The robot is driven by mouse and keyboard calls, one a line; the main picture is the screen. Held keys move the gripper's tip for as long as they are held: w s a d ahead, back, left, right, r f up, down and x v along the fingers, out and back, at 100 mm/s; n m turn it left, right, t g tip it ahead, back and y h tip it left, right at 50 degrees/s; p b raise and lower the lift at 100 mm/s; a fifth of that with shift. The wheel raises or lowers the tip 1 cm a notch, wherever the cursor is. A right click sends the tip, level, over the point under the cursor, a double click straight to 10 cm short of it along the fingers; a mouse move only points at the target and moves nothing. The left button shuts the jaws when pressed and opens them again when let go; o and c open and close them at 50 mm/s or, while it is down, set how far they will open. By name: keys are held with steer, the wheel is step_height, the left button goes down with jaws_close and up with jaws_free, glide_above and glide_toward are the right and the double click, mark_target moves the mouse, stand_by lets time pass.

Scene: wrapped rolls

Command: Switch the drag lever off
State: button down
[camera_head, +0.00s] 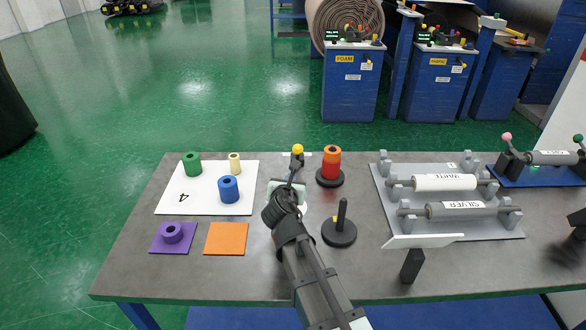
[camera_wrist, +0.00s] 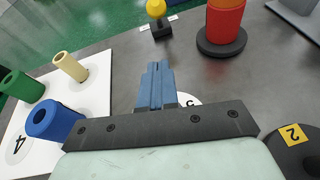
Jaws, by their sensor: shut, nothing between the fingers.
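A lever with a yellow ball knob (camera_head: 298,149) stands near the table's back edge, and no readable label marks it as the drag lever. In the wrist view its yellow knob (camera_wrist: 156,8) is cut by the top edge, above a dark base (camera_wrist: 160,29). A pink-knobbed lever (camera_head: 506,137) and a green-knobbed lever (camera_head: 578,139) show on the roll unit at far right. My gripper (camera_head: 293,176) is shut and empty, in front of the yellow-knobbed lever and apart from it. Its closed fingers (camera_wrist: 157,68) point toward that lever in the wrist view.
A peg with red and orange rolls (camera_head: 331,160) stands right of the yellow-knobbed lever. An empty black peg (camera_head: 341,215) is nearer. A white board (camera_head: 178,206) with green, cream and blue rolls lies left. A grey rack (camera_head: 386,182) with labelled rolls stands right.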

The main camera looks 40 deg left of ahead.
mark_target(296, 148)
steer(key=x, duration=0.9)
steer(key=shift+w+a, duration=0.15)
steer(key=shift+a, duration=0.05)
steer(key=w+a, duration=0.1)
steer(key=w+r, duration=0.1)
steer(key=shift+w+a, duration=0.3)
steer(key=shift+a, duration=0.1)
steer(key=shift+w+a+r, duration=0.2)
steer(key=shift+w+r, duration=0.05)
steer(key=shift+w, duration=0.05)
steer(key=shift+w+a+r, duration=0.2)
steer(key=shift+r, duration=0.25)
steer(key=shift+w+a+r, duration=0.45)
steer(key=shift+r, duration=0.15)
steer(key=w+a+r, duration=0.3)
steer(key=w+a, duration=0.5)
steer(key=shift+w+a, duration=0.15)
steer(key=shift+w, duration=0.05)
steer(key=shift+f, duration=0.1)
